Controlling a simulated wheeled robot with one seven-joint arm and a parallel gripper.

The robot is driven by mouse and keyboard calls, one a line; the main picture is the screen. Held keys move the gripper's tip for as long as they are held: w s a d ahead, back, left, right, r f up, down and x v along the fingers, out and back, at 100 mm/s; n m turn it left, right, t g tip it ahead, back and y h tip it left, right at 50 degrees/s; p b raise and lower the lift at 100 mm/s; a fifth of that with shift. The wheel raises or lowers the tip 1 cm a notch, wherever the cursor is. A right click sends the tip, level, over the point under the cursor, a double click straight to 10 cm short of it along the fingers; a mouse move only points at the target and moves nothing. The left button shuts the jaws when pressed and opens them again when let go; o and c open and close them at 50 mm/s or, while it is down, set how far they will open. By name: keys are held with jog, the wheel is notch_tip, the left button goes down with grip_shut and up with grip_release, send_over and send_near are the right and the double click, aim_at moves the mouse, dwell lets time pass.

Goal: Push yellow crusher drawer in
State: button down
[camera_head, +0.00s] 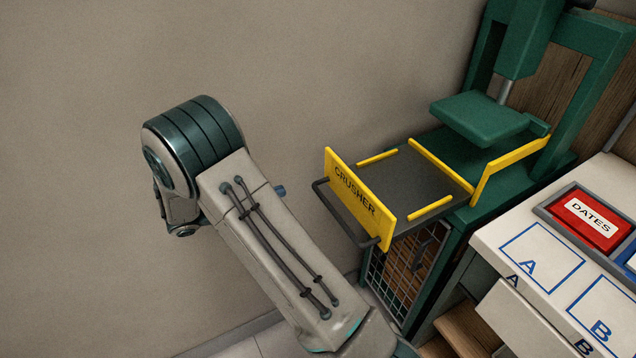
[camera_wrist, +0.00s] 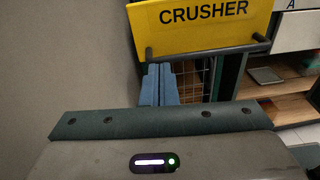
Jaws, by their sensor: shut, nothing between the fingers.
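The yellow crusher drawer front (camera_head: 360,199), lettered CRUSHER, stands out from the green press (camera_head: 471,124). Its dark tray (camera_head: 408,178) with yellow side strips is open and looks empty. A dark handle bar (camera_head: 346,220) runs along the outside of the front. In the wrist view the yellow front (camera_wrist: 190,28) fills the top and the handle (camera_wrist: 208,48) crosses below it. My gripper (camera_wrist: 159,68) is shut and empty, its blue fingers pointing toward the handle's left part, just below it in the picture. I cannot tell whether they touch. The head view does not show my fingers.
A wire-mesh cage door (camera_head: 398,275) is below the drawer. To the right is a white counter (camera_head: 500,232) with lettered squares and a red DATES tray (camera_head: 588,220); an A drawer front (camera_head: 515,312) lies below. A bare wall stands behind and left.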

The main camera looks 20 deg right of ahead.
jog(key=w+a+f+n+t+h, duration=0.1)
jog(key=f, duration=0.1)
jog(key=p, duration=0.2)
send_near(329, 173)
jog(key=d, duration=0.6)
jog(key=shift+w+d+r, duration=0.1)
jog(key=shift+r, duration=0.05)
jog(key=shift+d, duration=0.35)
